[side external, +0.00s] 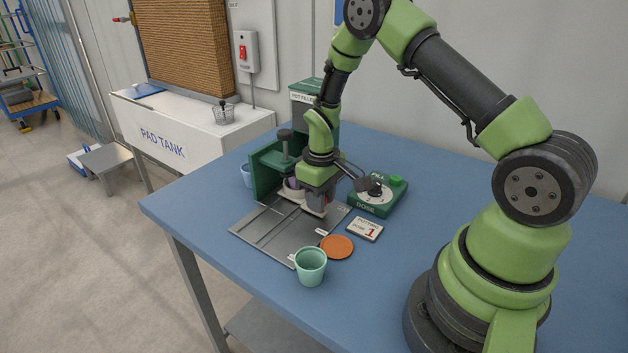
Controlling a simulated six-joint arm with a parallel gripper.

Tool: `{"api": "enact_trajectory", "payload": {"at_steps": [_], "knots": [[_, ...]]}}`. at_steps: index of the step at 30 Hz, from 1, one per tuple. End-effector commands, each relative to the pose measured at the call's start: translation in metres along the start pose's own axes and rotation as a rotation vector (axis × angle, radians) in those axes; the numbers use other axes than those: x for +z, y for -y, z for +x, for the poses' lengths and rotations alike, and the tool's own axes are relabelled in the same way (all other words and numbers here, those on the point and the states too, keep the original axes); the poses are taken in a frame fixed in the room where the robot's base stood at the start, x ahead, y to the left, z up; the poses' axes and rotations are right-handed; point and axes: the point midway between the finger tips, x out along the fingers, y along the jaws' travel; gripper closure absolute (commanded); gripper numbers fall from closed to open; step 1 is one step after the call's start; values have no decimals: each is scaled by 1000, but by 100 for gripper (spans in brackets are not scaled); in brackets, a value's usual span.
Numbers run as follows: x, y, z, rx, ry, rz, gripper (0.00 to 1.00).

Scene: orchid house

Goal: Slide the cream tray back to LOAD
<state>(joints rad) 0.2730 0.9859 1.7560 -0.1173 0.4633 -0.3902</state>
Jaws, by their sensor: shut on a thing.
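The cream tray (284,193) is at the back end of a grey metal slide plate (262,236), by the green pot filler (266,176). A purplish pot (292,183) appears to stand on it, partly hidden by my wrist. My gripper (316,207) is low over the plate at the tray's near side, shut on the tray's near part. The fingers hide the exact hold. Small white labels (321,232) lie on the plate, too small to read, so I cannot tell which marks LOAD.
A mint-green pot (310,266), a terracotta saucer (337,246) and a card with a red 1 (365,229) are near the plate's front right. A green DOSE box (376,197) with a dial stands right of my gripper. The plate's front part is clear.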

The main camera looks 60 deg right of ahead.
Motion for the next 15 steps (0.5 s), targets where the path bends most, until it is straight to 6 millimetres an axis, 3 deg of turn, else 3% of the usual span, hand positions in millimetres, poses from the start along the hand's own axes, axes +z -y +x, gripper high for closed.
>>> {"api": "enact_trajectory", "payload": {"at_steps": [15], "knots": [[0,37,0,0,-1,-2,82]]}}
